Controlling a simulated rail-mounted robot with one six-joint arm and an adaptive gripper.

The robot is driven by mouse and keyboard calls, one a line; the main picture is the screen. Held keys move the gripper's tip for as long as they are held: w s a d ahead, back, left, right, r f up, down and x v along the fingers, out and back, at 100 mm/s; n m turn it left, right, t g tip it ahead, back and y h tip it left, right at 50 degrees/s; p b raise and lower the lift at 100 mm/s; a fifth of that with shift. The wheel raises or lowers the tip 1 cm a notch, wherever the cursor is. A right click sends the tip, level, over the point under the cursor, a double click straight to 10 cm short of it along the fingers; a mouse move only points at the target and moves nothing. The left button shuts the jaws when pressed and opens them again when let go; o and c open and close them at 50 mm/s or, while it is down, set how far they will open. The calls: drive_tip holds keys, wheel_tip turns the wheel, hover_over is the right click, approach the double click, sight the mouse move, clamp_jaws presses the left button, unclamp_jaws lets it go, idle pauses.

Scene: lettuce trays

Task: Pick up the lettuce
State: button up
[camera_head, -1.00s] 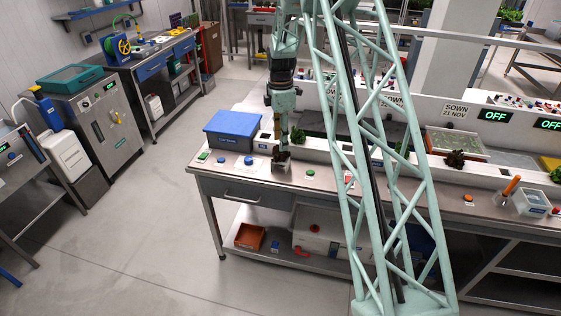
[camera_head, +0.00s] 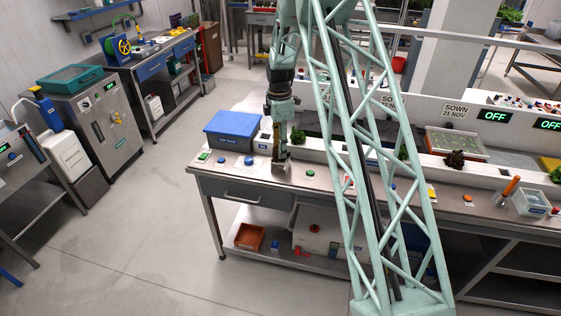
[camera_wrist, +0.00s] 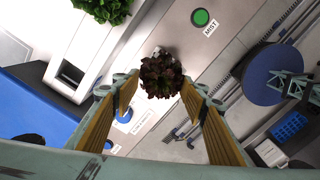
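The lettuce in line with my gripper is a small dark red-brown head (camera_wrist: 161,76). In the wrist view it appears between the two yellow-lined fingers of my gripper (camera_wrist: 160,88), near their tips. The fingers stand apart, one at each side of it; whether they touch the leaves is unclear. In the head view my gripper (camera_head: 281,162) points down low over the left end of the bench (camera_head: 325,184), and the lettuce there cannot be made out. Another dark lettuce (camera_head: 454,159) stands further right on the bench.
A blue-lidded box (camera_head: 231,126) stands left of my gripper. Coloured buttons lie along the bench front, including a green one marked MIST (camera_wrist: 200,17). A green lettuce (camera_wrist: 103,9) is behind my gripper. A white tub (camera_head: 531,202) is at the right. Floor at left is clear.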

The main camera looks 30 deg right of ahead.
drive_tip(key=shift+f, duration=0.95)
drive_tip(key=c, duration=0.9)
